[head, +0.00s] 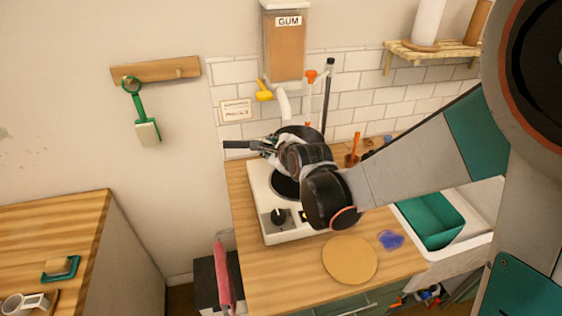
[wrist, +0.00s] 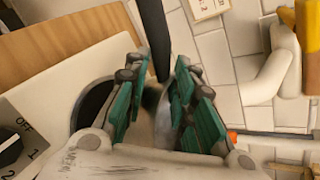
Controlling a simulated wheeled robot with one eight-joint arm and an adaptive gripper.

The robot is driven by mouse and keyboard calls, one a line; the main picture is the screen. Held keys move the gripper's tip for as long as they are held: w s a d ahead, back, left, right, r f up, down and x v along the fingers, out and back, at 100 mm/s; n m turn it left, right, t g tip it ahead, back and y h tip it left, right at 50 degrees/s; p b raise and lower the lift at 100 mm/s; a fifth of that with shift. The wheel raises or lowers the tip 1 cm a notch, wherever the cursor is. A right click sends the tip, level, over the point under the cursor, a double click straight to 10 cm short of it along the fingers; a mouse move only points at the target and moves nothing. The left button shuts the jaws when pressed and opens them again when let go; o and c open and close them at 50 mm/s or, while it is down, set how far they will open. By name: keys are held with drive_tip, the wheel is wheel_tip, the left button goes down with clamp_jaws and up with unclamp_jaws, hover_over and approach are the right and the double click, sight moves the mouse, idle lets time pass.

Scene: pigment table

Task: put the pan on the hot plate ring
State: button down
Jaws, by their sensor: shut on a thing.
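The pan's black handle (head: 238,144) sticks out to the left of my gripper (head: 268,147) in the head view. My gripper is shut on the handle, above the back part of the hot plate. In the wrist view the handle (wrist: 154,38) runs up from between the green-padded fingers (wrist: 158,88). The pan's body is mostly hidden behind my gripper and wrist, so I cannot tell whether it touches the hot plate. The white hot plate (head: 256,205) stands on the wooden counter. Its dark ring (head: 284,187) is partly covered by my arm; part of it (wrist: 88,102) shows in the wrist view.
A black knob (head: 278,217) is on the hot plate's front. A gum dispenser (head: 284,50) hangs on the tiled wall behind. A round board (head: 350,260) and a blue blob (head: 391,240) lie right of the hot plate, near a green basin (head: 428,218).

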drive_tip(key=shift+f+b, duration=0.95)
drive_tip(key=shift+f, duration=2.55)
drive_tip(key=shift+f, duration=0.1)
drive_tip(key=c, duration=1.3)
unclamp_jaws()
drive_tip(key=shift+c, duration=0.2)
drive_tip(key=shift+s+d+r, duration=0.15)
drive_tip(key=shift+s+r, duration=0.1)
drive_tip(key=shift+r, duration=0.05)
drive_tip(key=p+v, duration=0.3)
drive_tip(key=v, duration=0.8)
drive_tip(key=shift+s+p, duration=0.2)
drive_tip(key=shift+p, duration=0.15)
drive_tip(key=shift+d, duration=0.1)
